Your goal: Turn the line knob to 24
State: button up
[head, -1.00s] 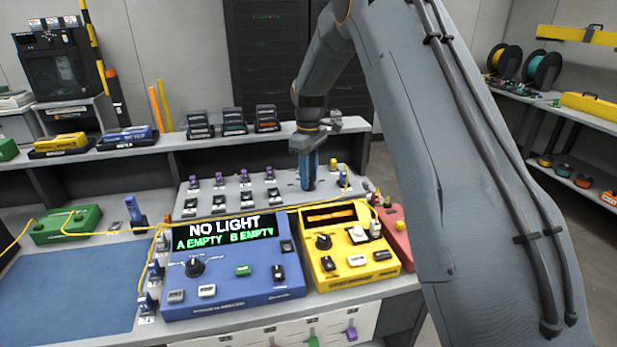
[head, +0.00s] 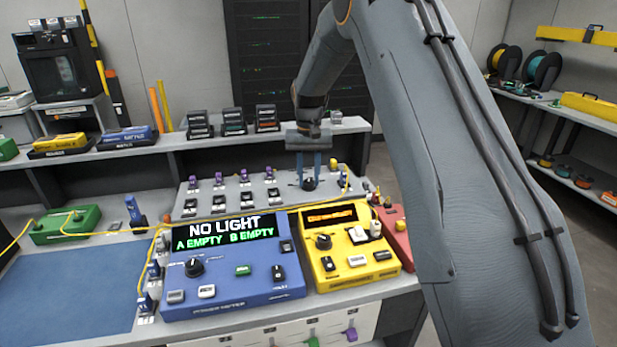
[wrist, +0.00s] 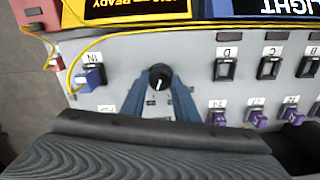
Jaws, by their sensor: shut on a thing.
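The line knob (wrist: 159,77) is a round black knob with a white pointer mark, on the grey panel (wrist: 205,75). In the head view the gripper (head: 309,180) reaches down from above onto the knob (head: 309,184) at the panel's right part.
A blue device (head: 235,285) reading NO LIGHT and a yellow device (head: 345,278) stand in front of the panel. Purple connectors (wrist: 256,116) and black switches (wrist: 268,68) sit beside the knob. A yellow fibre (wrist: 85,46) runs to the IN port (wrist: 91,79).

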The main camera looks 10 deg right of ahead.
aim_at(309, 181)
jog(key=m, duration=0.4)
jog(key=shift+r+m, duration=0.1)
jog(key=shift+m, duration=1.9)
jog(key=o, duration=1.1)
jog(key=shift+c, duration=0.2)
jog(key=shift+r+b, duration=0.9)
jog(key=shift+r, duration=3)
